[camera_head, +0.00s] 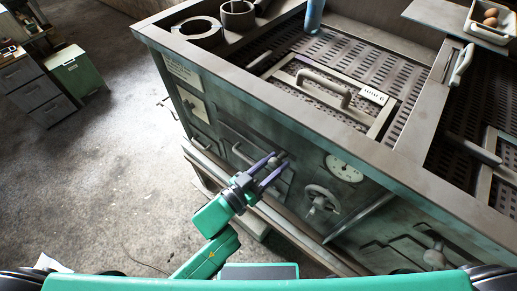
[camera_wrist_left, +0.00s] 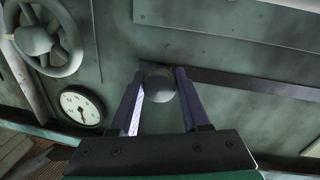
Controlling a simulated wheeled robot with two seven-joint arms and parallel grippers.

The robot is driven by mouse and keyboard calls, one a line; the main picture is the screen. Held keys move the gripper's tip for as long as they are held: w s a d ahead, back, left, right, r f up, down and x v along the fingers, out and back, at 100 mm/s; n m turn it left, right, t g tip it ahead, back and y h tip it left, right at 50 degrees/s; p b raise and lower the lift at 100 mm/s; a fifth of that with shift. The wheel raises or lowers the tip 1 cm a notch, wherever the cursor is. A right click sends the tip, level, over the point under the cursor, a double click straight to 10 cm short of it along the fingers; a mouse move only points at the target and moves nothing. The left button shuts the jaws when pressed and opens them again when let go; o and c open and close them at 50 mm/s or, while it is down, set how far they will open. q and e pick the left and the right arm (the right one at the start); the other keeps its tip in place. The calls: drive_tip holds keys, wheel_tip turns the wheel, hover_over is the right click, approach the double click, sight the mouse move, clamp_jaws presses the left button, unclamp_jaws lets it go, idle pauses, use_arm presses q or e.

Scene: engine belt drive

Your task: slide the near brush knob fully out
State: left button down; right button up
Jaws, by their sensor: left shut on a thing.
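The near brush knob (camera_wrist_left: 159,85) is a round grey knob on the green machine's front panel. In the left wrist view it sits between the two fingers of my left gripper (camera_wrist_left: 160,82), which is shut on it. A long dark slot (camera_wrist_left: 250,85) runs along the panel to the right of the knob in that view. In the head view my left gripper (camera_head: 279,160) reaches the panel, and its fingers hide most or all of the knob. My right gripper is in neither view.
A gauge (camera_head: 343,168) and a handwheel (camera_head: 318,200) are on the panel right of my gripper in the head view. A ledge (camera_head: 270,220) runs below. Trays with handles (camera_head: 322,88) lie on top. Open floor (camera_head: 100,170) is at left.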

use_arm(q)
drive_tip(key=shift+s+d, duration=0.3)
drive_tip(key=shift+d, duration=0.05)
drive_tip(key=shift+c, duration=2)
unclamp_jaws()
drive_tip(key=shift+s+d, duration=0.1)
drive_tip(key=shift+d, duration=0.1)
drive_tip(key=shift+a, duration=0.15)
drive_tip(key=b+v, duration=0.2)
drive_tip(key=v, duration=1.2)
drive_tip(key=shift+s, duration=0.2)
drive_tip(key=shift+a, duration=0.1)
